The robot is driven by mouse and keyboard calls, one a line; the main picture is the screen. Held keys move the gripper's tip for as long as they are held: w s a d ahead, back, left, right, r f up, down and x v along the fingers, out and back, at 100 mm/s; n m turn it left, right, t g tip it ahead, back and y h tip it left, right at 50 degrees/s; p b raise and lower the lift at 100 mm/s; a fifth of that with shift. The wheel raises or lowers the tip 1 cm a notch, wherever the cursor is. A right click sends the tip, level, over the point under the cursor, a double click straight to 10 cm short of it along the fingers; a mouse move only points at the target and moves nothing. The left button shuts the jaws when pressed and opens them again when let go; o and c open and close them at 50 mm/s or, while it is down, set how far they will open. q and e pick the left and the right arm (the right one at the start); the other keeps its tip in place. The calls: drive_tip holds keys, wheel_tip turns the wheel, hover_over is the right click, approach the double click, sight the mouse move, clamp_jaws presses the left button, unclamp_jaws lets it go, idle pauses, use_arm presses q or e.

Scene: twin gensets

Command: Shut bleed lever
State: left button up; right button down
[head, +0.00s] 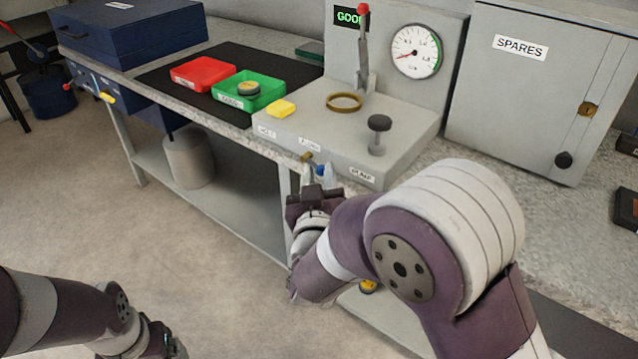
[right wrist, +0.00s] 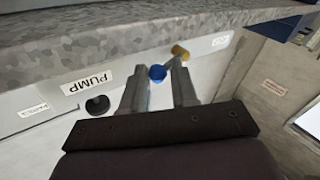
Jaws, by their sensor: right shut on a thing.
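The bleed lever has a blue end (head: 320,170) and a brass-coloured pivot (head: 306,157) on the front face of the grey test bench unit (head: 400,150). In the right wrist view the blue end (right wrist: 157,73) sits between my fingertips, and the brass pivot (right wrist: 180,51) is just beyond the fingers. My right gripper (head: 319,176) is shut on the lever; its fingers (right wrist: 158,85) hide part of it. My left gripper (head: 168,345) is low at the bottom left, away from the bench, and its jaws are unclear.
The unit carries a pressure gauge (head: 416,51), a red-tipped upright lever (head: 363,45), a brass ring (head: 344,102) and a dark knob (head: 379,130). Red (head: 203,73) and green (head: 248,91) trays stand left of it. A SPARES cabinet (head: 530,90) stands right.

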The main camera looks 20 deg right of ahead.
drive_tip(key=shift+f+m+t, duration=0.2)
drive_tip(key=shift+m+t, duration=0.1)
drive_tip(key=shift+m, duration=0.1)
use_arm(q)
drive_tip(key=shift+f, duration=0.75)
use_arm(e)
drive_tip(key=c, duration=1.2)
unclamp_jaws()
drive_tip(key=shift+o, duration=0.2)
use_arm(q)
wheel_tip(320, 180, up, 2)
drive_tip(key=shift+r+p, duration=0.15)
drive_tip(key=shift+p, duration=0.9)
use_arm(e)
drive_tip(key=v, duration=1.2)
drive_tip(key=shift+s+a, duration=0.2)
drive_tip(key=shift+s, duration=0.15)
